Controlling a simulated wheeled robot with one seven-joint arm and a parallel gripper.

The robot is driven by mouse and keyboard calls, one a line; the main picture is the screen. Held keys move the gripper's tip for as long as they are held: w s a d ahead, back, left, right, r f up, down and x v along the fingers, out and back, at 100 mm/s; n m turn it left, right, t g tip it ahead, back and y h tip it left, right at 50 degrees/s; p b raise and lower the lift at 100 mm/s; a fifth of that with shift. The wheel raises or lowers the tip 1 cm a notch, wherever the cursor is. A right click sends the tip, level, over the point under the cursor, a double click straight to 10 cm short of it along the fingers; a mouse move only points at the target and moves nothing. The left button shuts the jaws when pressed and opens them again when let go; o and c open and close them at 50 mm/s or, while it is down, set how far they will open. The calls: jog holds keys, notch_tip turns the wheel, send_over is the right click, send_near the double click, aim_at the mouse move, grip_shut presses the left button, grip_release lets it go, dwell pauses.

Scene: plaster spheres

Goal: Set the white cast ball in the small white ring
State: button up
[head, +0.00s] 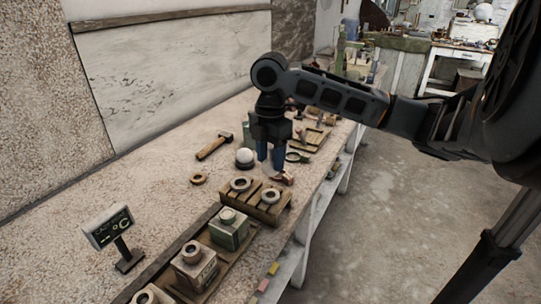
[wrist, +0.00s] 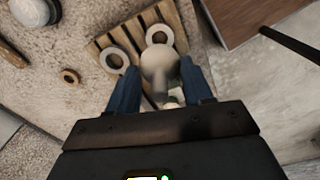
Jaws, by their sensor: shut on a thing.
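My gripper (head: 269,168) is shut on a pale white ball, the white cast ball (wrist: 159,62), held between its blue fingers. In the head view the fingers partly hide the ball. The ball is above the slatted wooden stand (head: 250,207), near its far edge. Two whitish rings lie on the stand: one at the left (head: 240,184), also in the wrist view (wrist: 114,59), and one at the right (head: 270,196), also in the wrist view (wrist: 159,34). Both look empty. I cannot tell surely which is smaller. The ball is apart from both rings in the head view.
Another white ball on a dark base (head: 245,157) stands left of my gripper. A small brown ring (head: 199,179) and a hammer (head: 214,146) lie on the bench. Square jars (head: 229,231) stand in a wooden tray in front. A display (head: 108,226) stands at left.

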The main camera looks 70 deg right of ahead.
aim_at(270, 173)
jog(key=shift+f+b, duration=1.95)
jog(key=shift+f, duration=0.85)
jog(key=shift+f+b, duration=0.7)
jog(key=shift+f, duration=0.2)
jog(key=o, duration=1.1)
jog(key=shift+o, duration=0.2)
jog(key=shift+r, duration=0.15)
jog(key=shift+r+p, duration=1.55)
jog(key=shift+r, duration=0.4)
